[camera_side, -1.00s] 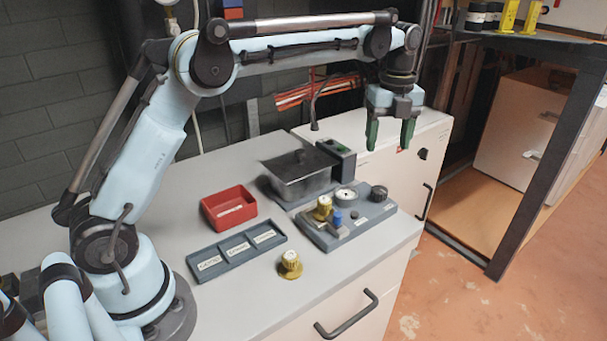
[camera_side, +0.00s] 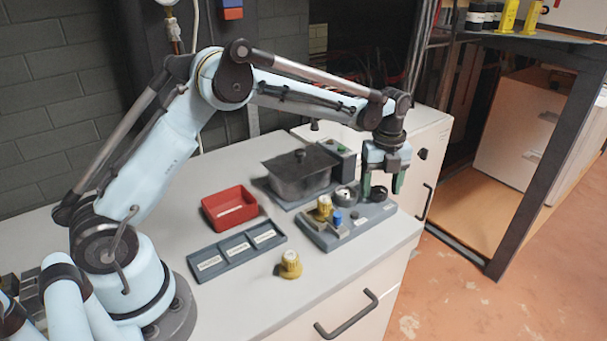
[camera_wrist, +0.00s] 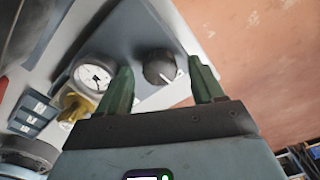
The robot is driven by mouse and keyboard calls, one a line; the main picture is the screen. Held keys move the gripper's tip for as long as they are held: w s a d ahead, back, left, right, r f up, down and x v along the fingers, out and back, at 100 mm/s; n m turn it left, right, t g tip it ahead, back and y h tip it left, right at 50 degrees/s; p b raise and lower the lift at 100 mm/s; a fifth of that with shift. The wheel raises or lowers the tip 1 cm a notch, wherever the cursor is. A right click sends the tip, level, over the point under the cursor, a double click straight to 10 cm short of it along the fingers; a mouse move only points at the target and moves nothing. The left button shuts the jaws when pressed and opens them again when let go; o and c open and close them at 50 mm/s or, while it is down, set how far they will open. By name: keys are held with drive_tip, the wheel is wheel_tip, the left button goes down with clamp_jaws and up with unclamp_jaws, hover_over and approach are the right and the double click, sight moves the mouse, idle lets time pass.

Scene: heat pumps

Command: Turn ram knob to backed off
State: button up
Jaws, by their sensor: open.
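The black ram knob (camera_side: 379,194) sits at the right end of the grey panel (camera_side: 325,239). In the wrist view the knob (camera_wrist: 157,68) is round and dark, with a white pointer mark on its right side. My gripper (camera_side: 382,184) is open, pointing down over the knob. In the wrist view the two green fingers of my gripper (camera_wrist: 159,66) stand on either side of the knob, apparently apart from it. The fingers partly hide the knob in the side view.
The panel also carries a round gauge (camera_wrist: 94,76), a brass fitting (camera_side: 324,206) and a blue part (camera_side: 337,217). A lidded metal tank (camera_side: 298,176) stands behind. A red bin (camera_side: 229,207), a labelled tray (camera_side: 236,250) and a loose brass knob (camera_side: 290,265) lie to the left.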

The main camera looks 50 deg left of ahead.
drive_tip(key=c, duration=1.1)
drive_tip(key=shift+o, duration=0.2)
